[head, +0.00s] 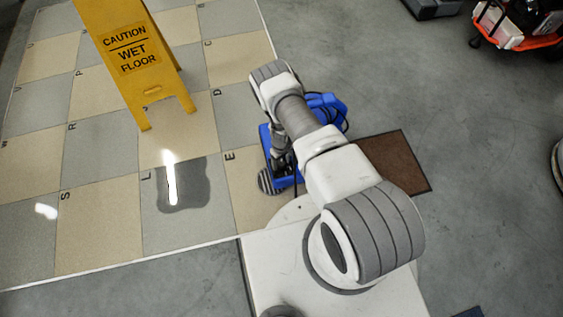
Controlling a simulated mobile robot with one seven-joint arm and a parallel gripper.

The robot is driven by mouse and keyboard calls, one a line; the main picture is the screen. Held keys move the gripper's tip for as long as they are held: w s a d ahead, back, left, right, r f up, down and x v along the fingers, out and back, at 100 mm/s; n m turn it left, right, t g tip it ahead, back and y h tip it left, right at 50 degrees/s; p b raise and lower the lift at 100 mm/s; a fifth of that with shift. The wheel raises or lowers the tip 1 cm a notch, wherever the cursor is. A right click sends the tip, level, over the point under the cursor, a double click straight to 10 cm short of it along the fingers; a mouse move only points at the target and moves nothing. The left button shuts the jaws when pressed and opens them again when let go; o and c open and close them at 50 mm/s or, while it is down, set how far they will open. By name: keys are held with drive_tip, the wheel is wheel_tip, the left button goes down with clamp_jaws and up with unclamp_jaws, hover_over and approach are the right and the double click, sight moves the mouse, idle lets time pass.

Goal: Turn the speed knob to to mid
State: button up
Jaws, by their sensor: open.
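A blue floor machine (328,108) with black cable and a grey wheel stands at the right edge of the tiled floor, partly hidden behind my arm. My arm reaches over it and bends down at the wrist. My gripper (283,163) is a small dark shape at the machine's blue lower body, open. I cannot tell whether it touches anything. No speed knob can be made out; the arm and gripper cover part of the machine.
A yellow wet-floor sign (135,55) stands on the lettered tiles, near a shiny puddle (183,187). A brown mat (395,172) lies right of the machine. An orange cart (520,25) stands at top right. Grey floor between them is clear.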

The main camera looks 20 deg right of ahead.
clamp_jaws()
idle(0.3)
drive_tip(key=shift+m, duration=0.4)
drive_tip(key=m, duration=1.9)
idle(0.4)
